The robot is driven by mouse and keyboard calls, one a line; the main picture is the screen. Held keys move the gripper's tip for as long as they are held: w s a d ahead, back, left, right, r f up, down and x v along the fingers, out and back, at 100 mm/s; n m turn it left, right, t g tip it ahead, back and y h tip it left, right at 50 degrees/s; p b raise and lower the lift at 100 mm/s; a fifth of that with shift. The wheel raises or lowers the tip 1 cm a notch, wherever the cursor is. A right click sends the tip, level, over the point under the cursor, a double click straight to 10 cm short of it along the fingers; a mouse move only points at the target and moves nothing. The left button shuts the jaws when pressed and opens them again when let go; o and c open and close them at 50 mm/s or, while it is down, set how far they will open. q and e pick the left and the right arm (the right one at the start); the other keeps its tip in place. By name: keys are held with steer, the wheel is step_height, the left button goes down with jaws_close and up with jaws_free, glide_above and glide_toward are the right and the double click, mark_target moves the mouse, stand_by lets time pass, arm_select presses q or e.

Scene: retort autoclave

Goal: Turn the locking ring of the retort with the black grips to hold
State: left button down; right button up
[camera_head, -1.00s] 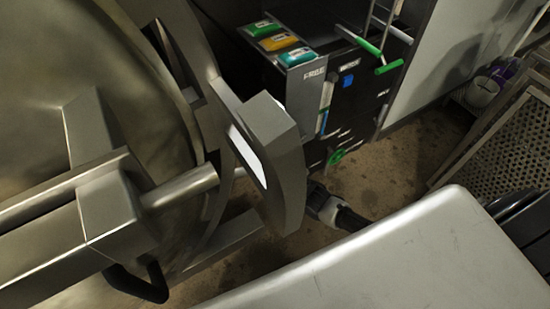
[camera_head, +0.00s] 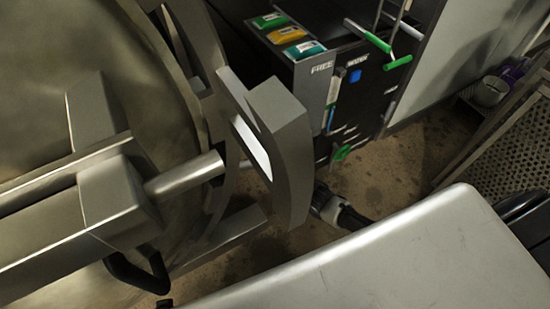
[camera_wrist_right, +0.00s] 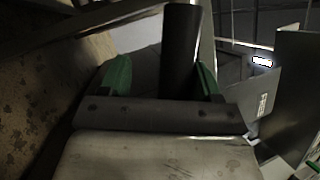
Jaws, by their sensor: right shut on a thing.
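The retort's round metal door (camera_head: 150,120) fills the left of the head view, with the locking ring (camera_head: 215,120) around its edge and a thick grey block (camera_head: 290,150) at the ring's right side. One black grip (camera_head: 140,272) shows at lower left, free of any gripper. In the right wrist view, my right gripper (camera_wrist_right: 160,78) has its green fingers on either side of a dark cylindrical grip (camera_wrist_right: 181,50) and is shut on it. In the head view, part of my right arm shows beside the block; its fingers are hidden. My left gripper is out of view.
A dark cabinet (camera_head: 375,85) with green handles stands behind the block, with coloured items (camera_head: 290,36) on top. A perforated metal rack (camera_head: 500,150) is at the right. Stained floor (camera_head: 390,180) shows between them.

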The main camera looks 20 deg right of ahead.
steer(key=shift+s+f, duration=0.2)
steer(key=v, duration=1)
steer(key=shift+s+d, duration=0.2)
steer(key=shift+d, duration=0.05)
steer(key=shift+r, duration=0.1)
